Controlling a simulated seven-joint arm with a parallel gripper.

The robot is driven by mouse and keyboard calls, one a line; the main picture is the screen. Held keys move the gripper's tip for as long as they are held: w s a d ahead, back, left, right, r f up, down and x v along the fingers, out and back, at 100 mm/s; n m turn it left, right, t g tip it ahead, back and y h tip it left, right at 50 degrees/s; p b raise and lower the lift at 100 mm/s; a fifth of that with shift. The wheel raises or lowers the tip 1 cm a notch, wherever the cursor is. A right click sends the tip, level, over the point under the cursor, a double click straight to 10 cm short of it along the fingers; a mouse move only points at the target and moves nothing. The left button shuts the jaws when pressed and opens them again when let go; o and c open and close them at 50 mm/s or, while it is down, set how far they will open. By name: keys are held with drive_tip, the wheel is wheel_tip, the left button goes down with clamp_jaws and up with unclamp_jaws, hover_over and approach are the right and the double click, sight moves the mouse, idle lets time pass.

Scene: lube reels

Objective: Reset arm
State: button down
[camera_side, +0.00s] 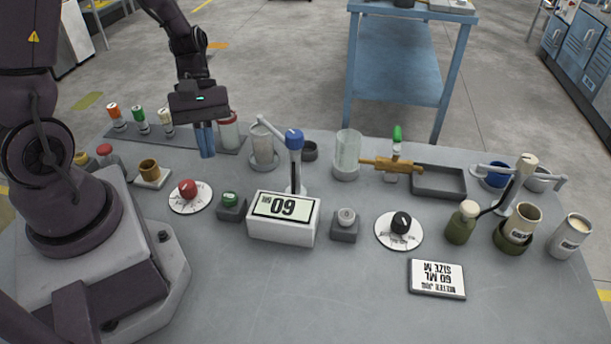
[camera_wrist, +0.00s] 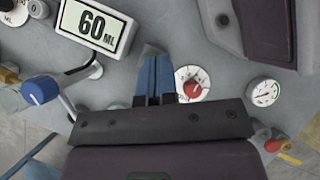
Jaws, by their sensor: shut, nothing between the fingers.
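My gripper (camera_side: 205,140) hangs over the back left part of the grey table, pointing down, with its two blue fingers together and nothing between them. In the side view it is just left of a red-capped canister (camera_side: 228,132) and behind the red dial (camera_side: 188,190). In the wrist view the blue fingers (camera_wrist: 154,75) point up the picture, beside the red dial (camera_wrist: 191,84). I cannot tell the exact height of the fingertips above the table.
A display reading 60 (camera_side: 283,217) stands mid-table near a blue-topped lever stand (camera_side: 294,142). A glass cylinder (camera_side: 347,155), a black dial (camera_side: 400,223), a jug-size card (camera_side: 437,279) and several cups lie to the right. The front table area (camera_side: 340,300) is clear.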

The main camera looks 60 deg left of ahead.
drive_tip(key=s+d+r+m+t+y, duration=0.1)
drive_tip(key=d+r+m+t+y, duration=0.1)
drive_tip(key=r+m, duration=0.6)
drive_tip(key=s+d+r+m+t+y, duration=0.1)
drive_tip(key=d+r+m+t+y, duration=0.2)
drive_tip(key=r+m, duration=0.5)
wheel_tip(320, 180, up, 4)
drive_tip(key=t+y, duration=0.1)
drive_tip(key=t, duration=0.1)
drive_tip(key=shift+s+d+f+t, duration=0.15)
drive_tip(key=shift+f+t, duration=0.1)
drive_tip(key=shift+t, duration=0.15)
idle(0.8)
